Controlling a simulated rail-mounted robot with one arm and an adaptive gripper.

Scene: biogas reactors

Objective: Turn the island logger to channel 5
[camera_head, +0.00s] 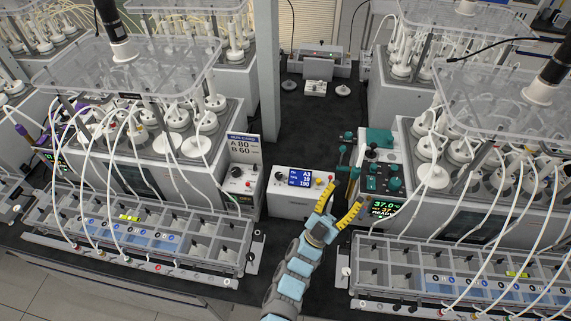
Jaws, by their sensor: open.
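A low white box with a blue display (299,178), which looks like the island logger, stands on the dark bench in the middle. Its display seems to read "A3", with smaller figures below that are hard to read. A dark round knob (279,177) sits on its front, left of the display; its pointer is too small to read. My gripper (345,194) has yellow fingers, spread apart and empty. It is just right of the box's right end and in front of the teal-knobbed unit, apart from the dark knob.
A controller with a dark knob (237,172) and a run card (243,147) stands left of the box. A unit with teal knobs (379,170) and a green display (384,207) stands to the right. Reactor banks with tubes and clear covers flank both sides. The bench behind is partly clear.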

